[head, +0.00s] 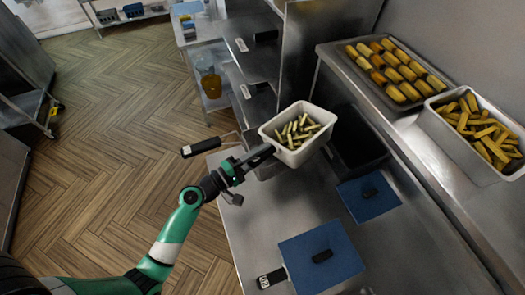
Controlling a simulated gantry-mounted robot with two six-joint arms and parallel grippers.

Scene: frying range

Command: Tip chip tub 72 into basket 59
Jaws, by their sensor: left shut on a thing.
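A white tub (325,118) with pale cut chips (299,130) in it is held above the steel counter. It looks about level, and the chips lie inside. I cannot read a number on it. My left gripper (264,153) is shut on the tub's near left side. A dark open container (374,163) sits just right of and below the tub, partly hidden by it. I cannot tell whether it is basket 59. A black tag with a white label (200,147) shows left of the tub; its text is unclear. My right gripper is not in view.
Two blue panels with black pieces, one near (300,250) and one farther right (352,204), lie on the counter. A steel upright rises behind. Wooden floor is left.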

